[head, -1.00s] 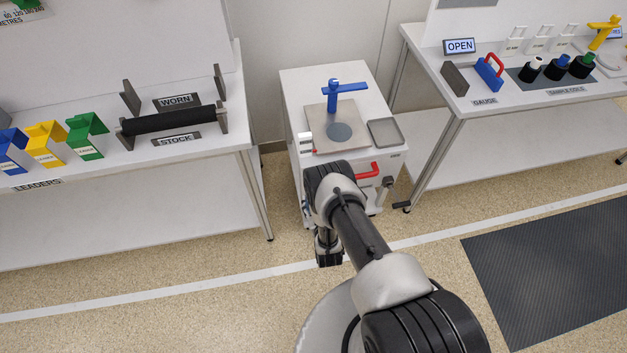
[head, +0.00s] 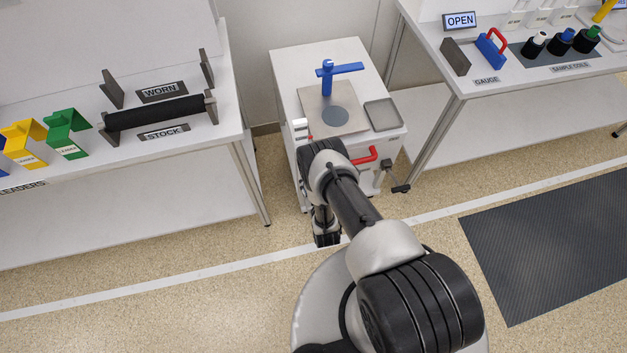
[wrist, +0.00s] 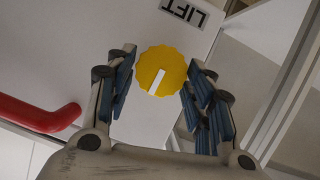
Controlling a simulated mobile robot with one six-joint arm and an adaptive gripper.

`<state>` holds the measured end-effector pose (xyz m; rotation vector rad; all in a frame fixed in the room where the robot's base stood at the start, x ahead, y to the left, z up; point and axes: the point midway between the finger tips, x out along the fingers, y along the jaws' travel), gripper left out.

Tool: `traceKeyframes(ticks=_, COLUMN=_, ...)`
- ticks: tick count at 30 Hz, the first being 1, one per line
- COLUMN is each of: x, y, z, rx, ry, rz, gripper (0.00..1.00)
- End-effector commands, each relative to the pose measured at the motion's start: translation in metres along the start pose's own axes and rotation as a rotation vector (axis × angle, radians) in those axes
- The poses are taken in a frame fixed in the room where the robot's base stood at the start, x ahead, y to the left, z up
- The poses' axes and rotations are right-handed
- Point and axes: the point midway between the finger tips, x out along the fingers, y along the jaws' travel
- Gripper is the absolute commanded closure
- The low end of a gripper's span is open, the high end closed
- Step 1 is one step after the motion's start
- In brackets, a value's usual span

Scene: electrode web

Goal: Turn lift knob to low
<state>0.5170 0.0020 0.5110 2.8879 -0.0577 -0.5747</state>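The lift knob is a yellow scalloped disc (wrist: 160,71) with a white pointer bar, on a white panel in the wrist view. The pointer runs from the knob's middle toward the lower left. A black-lettered LIFT label (wrist: 185,11) is above it. My gripper (wrist: 158,90) is open, with one blue-padded finger on each side of the knob and a visible gap at least on the left. Whether the right finger touches it I cannot tell. In the head view my arm hides the knob on the white cabinet (head: 345,75).
A red handle (wrist: 45,115) sticks out left of my gripper in the wrist view; it also shows in the head view (head: 365,156). A black crank (head: 395,182) juts from the cabinet's right. Tables stand on both sides (head: 235,130), with open floor in front.

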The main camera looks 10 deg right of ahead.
Motion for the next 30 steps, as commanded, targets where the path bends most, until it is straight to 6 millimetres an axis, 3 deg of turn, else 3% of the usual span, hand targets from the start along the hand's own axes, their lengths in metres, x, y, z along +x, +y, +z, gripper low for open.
traceKeyframes(ticks=12, x=0.0003, y=0.0, z=-0.0004, rx=0.0, ry=0.001, rz=0.0, gripper=0.82)
traceKeyframes(ticks=25, x=0.0009, y=-0.0008, z=-0.0005, rx=-0.072, ry=0.001, rz=0.029, gripper=0.82)
traceKeyframes(ticks=26, x=0.0009, y=-0.0008, z=-0.0005, rx=-0.072, ry=0.001, rz=0.029, gripper=0.58)
traceKeyframes(ticks=30, x=0.0008, y=-0.0007, z=-0.0005, rx=-0.071, ry=0.001, rz=0.029, gripper=0.48)
